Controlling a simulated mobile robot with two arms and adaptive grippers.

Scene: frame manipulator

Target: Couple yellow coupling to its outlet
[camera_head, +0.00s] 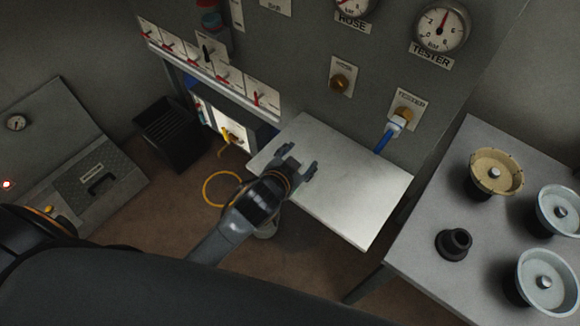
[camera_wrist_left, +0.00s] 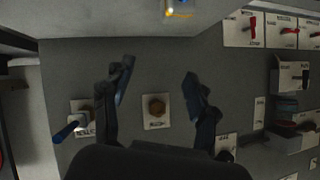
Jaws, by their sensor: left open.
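A yellow hose (camera_head: 222,188) lies in a loop on the floor left of the shelf. A yellow fitting (camera_head: 232,138) shows at the white box under the panel; I cannot tell whether it is the coupling. A yellow part also shows at the top of the left wrist view (camera_wrist_left: 180,9). A bare brass outlet (camera_head: 340,84) sits on a plate on the panel, also in the left wrist view (camera_wrist_left: 156,108). My left gripper (camera_head: 300,162) is open and empty over the shelf, its fingers on either side of this outlet in the wrist view. My right gripper is out of view.
A blue coupling (camera_head: 396,126) is on the TESTER outlet (camera_head: 405,112). The pale shelf (camera_head: 350,190) is bare. A side table (camera_head: 440,205) at right carries several round fittings. A black box (camera_head: 172,132) stands on the floor at left.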

